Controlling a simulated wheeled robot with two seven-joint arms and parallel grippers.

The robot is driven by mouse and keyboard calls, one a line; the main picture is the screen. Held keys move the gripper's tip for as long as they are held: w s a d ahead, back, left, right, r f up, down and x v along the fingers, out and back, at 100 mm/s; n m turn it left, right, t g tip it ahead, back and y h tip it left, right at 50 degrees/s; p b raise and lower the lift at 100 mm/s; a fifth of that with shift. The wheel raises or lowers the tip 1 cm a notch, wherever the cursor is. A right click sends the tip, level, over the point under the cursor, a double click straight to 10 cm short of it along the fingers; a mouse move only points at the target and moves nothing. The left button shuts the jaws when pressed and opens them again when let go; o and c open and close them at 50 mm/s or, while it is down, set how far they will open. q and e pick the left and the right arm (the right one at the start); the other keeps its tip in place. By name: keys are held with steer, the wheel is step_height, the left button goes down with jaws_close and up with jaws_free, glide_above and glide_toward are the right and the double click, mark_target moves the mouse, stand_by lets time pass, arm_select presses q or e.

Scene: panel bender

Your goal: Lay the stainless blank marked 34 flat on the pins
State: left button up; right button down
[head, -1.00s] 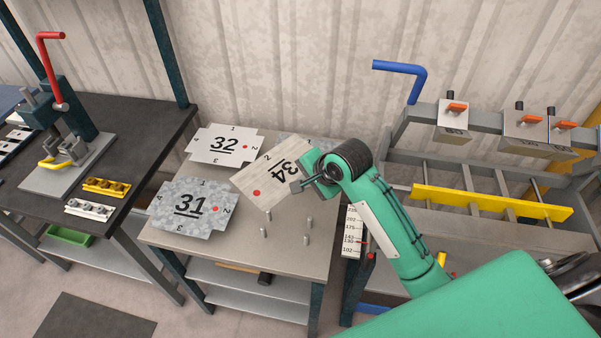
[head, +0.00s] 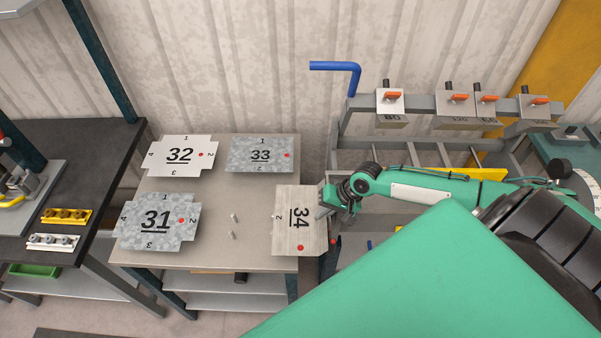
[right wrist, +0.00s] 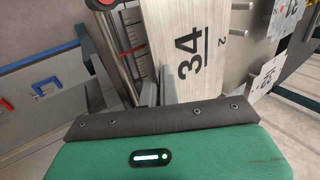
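The stainless blank marked 34 (head: 291,233) is a brushed plate with a red dot, over the right front part of the small table in the head view. My right gripper (head: 326,211) is shut on its right edge. In the right wrist view the blank (right wrist: 185,25) extends away from my right fingers (right wrist: 158,90). Two upright pins (head: 233,218) stand bare on the tabletop, left of the blank. Any others are hidden behind it. Pins (right wrist: 240,60) also show beside the blank in the wrist view. I cannot tell whether it touches any. My left gripper is out of view.
Blanks 31 (head: 155,221), 32 (head: 180,155) and 33 (head: 260,154) lie on the small table (head: 225,190). A dark bench (head: 90,150) stands at left. A machine with a blue handle (head: 340,66) and a yellow bar (head: 470,172) stands at right.

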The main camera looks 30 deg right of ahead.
mark_target(275, 216)
steer(key=shift+s+d+f, duration=0.3)
steer(key=shift+d+f, duration=0.2)
steer(key=shift+d, duration=0.2)
steer(key=w+a+b, duration=0.2)
steer(key=w+a, duration=0.1)
steer(key=a, duration=0.1)
steer(key=w+a+b, duration=0.2)
steer(key=w+a, duration=0.1)
steer(key=a, duration=0.2)
steer(key=w+a+f+b, duration=0.1)
steer(key=w+a+b, duration=0.2)
steer(key=a, duration=0.1)
steer(key=shift+w+a, duration=0.15)
steer(key=shift+a, duration=0.15)
steer(key=shift+w+a+f, duration=0.1)
steer(key=shift+a, duration=0.1)
steer(key=shift+d+f, duration=0.1)
steer(key=shift+f, duration=0.4)
steer(key=shift+f, duration=0.35)
steer(key=c, duration=1.6)
jaws_free()
